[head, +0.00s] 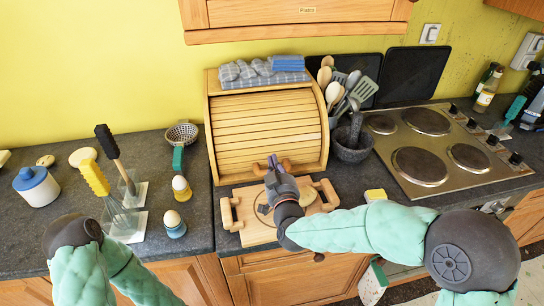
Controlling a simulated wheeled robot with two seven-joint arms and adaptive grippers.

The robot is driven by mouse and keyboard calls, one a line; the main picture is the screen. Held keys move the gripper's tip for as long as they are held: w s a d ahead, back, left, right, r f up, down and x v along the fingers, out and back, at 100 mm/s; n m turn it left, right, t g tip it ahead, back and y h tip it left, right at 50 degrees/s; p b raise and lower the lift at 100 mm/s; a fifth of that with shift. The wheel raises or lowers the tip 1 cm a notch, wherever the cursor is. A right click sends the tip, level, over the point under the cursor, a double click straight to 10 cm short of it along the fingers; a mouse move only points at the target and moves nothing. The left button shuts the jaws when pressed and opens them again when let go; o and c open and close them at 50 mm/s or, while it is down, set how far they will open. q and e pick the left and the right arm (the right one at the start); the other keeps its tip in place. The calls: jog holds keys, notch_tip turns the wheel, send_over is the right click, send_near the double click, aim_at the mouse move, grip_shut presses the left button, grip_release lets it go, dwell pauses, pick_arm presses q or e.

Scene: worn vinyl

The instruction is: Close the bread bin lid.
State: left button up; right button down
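The wooden bread bin (214,92) stands against the yellow wall at the back of the counter. Its slatted roll lid (265,125) covers nearly all of the visible front. A wooden handle (287,168) sits low on the lid. My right gripper (273,163) is at this handle, pointing toward the bin, its fingertips close to or touching it. Its fingers are too small to tell open from shut. The gripper and wrist hide part of the lid's lower edge, so I cannot tell if a gap is left there. My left gripper is out of view; only my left arm shows.
A wooden tray (234,212) lies before the bin under my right wrist. A utensil pot (352,147) and hob (440,165) stand right. A cloth (270,77) tops the bin.

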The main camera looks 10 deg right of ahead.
jog(key=s, duration=0.9)
jog(key=shift+f, duration=0.15)
